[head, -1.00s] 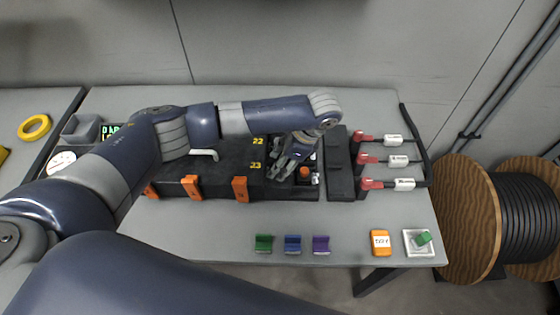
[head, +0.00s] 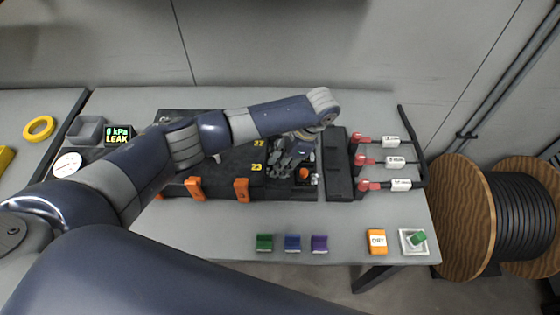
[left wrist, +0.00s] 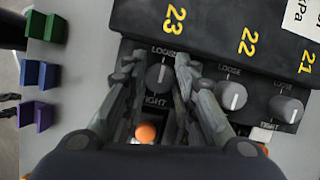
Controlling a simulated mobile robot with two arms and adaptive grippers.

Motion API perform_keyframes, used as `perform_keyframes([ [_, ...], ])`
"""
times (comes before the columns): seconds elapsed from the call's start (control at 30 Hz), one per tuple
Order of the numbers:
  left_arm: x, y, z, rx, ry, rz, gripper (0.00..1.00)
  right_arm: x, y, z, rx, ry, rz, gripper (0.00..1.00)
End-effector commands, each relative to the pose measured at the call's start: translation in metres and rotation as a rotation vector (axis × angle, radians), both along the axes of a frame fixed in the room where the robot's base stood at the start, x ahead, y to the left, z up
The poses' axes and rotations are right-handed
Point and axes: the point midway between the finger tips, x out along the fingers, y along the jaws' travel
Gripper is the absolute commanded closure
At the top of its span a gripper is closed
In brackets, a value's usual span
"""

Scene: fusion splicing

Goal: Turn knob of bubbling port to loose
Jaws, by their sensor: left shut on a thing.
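The black closure box (head: 225,163) lies on the table with yellow port numbers. In the left wrist view, the grey knob (left wrist: 159,76) beside number 23 sits between the fingertips of my left gripper (left wrist: 158,66), which is shut on it. LOOSE is printed above this knob and TIGHT, partly covered, below. The knobs of 22 (left wrist: 232,95) and 21 (left wrist: 287,109) stand apart from the fingers. In the head view my left gripper (head: 286,163) is at the box's right end and hides the knob. I see no bubbles. My right gripper is out of view.
A display (head: 118,135) reads 0 kPa LEAK beside a round gauge (head: 68,164). Orange clamps (head: 241,190) line the box's front. Green, blue and purple holders (head: 292,243) lie in front. Red-ended cables (head: 370,162) are on the right. An orange ball (left wrist: 146,132) shows below knob 23.

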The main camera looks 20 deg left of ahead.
Motion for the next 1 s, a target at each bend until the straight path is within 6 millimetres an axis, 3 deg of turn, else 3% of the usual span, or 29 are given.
perform_keyframes([
  [0.13, 0.001, 0.0, 0.0, 0.001, -0.004, 0.001, 0.98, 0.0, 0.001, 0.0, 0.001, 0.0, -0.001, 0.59],
  [0.17, 0.001, 0.0, 0.0, 0.001, -0.004, 0.001, 0.72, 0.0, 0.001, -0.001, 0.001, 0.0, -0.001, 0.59],
  [0.23, 0.001, 0.0, 0.0, 0.0, -0.003, 0.0, 0.56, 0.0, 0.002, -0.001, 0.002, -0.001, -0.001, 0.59],
  [0.27, 0.001, 0.0, 0.0, 0.0, -0.003, 0.0, 0.55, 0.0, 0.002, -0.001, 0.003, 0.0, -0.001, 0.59],
  [0.67, 0.002, -0.002, 0.006, 0.0, -0.003, -0.002, 0.55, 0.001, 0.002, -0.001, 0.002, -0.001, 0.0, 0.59],
  [1.0, 0.012, -0.027, 0.067, -0.002, -0.006, -0.003, 0.55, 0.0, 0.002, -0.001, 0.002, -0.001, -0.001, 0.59],
])
